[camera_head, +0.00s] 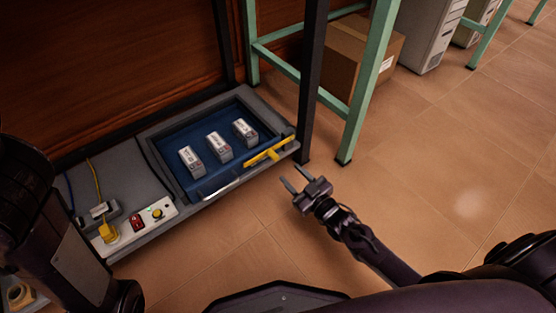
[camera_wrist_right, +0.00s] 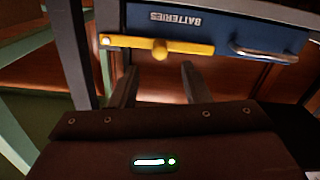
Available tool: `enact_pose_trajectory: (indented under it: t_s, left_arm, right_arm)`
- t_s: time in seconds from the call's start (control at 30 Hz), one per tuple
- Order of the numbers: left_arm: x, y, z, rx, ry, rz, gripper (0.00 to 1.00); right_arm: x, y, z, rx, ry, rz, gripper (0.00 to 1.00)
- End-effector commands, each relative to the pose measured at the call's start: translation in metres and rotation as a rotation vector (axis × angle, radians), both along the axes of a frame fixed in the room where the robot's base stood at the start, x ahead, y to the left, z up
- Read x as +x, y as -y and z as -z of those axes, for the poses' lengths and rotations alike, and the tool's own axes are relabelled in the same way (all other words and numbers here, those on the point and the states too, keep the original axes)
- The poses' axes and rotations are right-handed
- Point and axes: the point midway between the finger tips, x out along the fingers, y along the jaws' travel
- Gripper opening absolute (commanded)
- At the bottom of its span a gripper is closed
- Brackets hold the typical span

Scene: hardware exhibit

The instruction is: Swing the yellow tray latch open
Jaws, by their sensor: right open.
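The yellow latch (camera_head: 268,154) is a bar along the front right edge of a blue tray (camera_head: 183,184). In the right wrist view the yellow latch (camera_wrist_right: 190,47) lies level across the tray front (camera_wrist_right: 200,18), left of a silver handle (camera_wrist_right: 264,52), with a round knob at its middle. The tray front is marked BATTERIES. My right gripper (camera_head: 289,180) is open and empty, in front of the latch and apart from it; its two fingers (camera_wrist_right: 158,78) point towards the knob. My left arm shows at the left edge, but its gripper is out of view.
Several battery packs (camera_head: 219,147) stand in the tray. A power strip (camera_head: 150,213) with a red switch and yellow plug lies to its left. A dark post (camera_head: 313,85) and a green table leg (camera_head: 368,80) rise right of the latch. The floor (camera_head: 440,150) to the right is clear.

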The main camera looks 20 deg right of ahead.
Motion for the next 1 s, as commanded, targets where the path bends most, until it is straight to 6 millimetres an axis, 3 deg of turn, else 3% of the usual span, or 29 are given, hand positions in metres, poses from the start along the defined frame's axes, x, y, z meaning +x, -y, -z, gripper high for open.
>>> enact_pose_trajectory:
  t_s: [0.5,0.87,1.0]
  left_arm:
    - [-0.002,0.000,0.044,-0.001,0.010,0.002,0.36]
    - [-0.002,0.000,0.046,-0.001,0.009,0.002,0.36]
    - [-0.002,0.000,0.046,-0.001,0.009,0.002,0.36]
  right_arm:
    - [0.065,-0.023,0.003,0.003,0.007,-0.003,0.42]
    - [0.072,-0.026,0.000,0.002,0.004,-0.002,0.42]
    - [0.072,-0.026,0.000,0.002,0.004,-0.002,0.28]
